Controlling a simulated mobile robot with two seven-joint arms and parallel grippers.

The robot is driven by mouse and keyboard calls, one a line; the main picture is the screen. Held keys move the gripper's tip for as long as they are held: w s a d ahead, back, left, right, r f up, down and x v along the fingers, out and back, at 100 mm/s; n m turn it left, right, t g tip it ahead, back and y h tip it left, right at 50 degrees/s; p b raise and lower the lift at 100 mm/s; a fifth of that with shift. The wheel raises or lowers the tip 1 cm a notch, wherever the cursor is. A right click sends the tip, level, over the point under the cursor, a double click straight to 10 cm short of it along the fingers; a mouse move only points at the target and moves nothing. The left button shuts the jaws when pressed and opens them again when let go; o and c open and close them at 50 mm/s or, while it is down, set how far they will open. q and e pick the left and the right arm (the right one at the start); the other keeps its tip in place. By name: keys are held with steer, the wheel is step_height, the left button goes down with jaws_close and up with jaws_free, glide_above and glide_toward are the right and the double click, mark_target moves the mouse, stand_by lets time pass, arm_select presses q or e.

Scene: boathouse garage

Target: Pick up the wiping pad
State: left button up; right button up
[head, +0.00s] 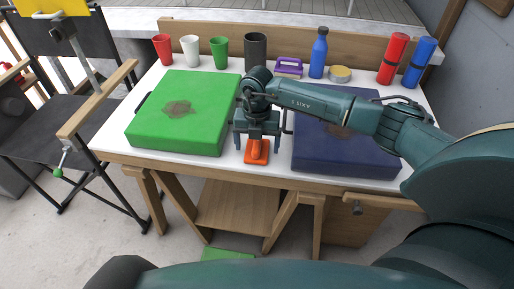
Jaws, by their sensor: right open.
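The wiping pad, an orange block with a raised grip (256,153), lies on the white table top (228,168) near its front edge, between a green case and a dark blue case. My right gripper (259,141) points down right over the pad, its two fingers apart on either side of the pad's upper part. It is open. Whether the fingers touch the pad cannot be told. The gripper hides the far part of the pad. My left gripper is not in view.
The green case (187,125) and blue case (335,155) flank the gripper closely, each with a brownish smudge. Cups, a blue bottle (319,53), a purple-handled item (289,67), a tin (340,74) and red and blue cylinders line the back. A folding chair (60,125) stands left.

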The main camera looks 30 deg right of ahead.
mark_target(257, 142)
steer(key=shift+c, duration=0.4)
steer(key=c, duration=1)
step_height(257, 142, up, 10)
steer(key=shift+r, duration=0.1)
steer(key=o, duration=0.5)
steer(key=shift+c, duration=0.2)
steer(key=c, duration=0.4)
steer(key=shift+d, duration=0.1)
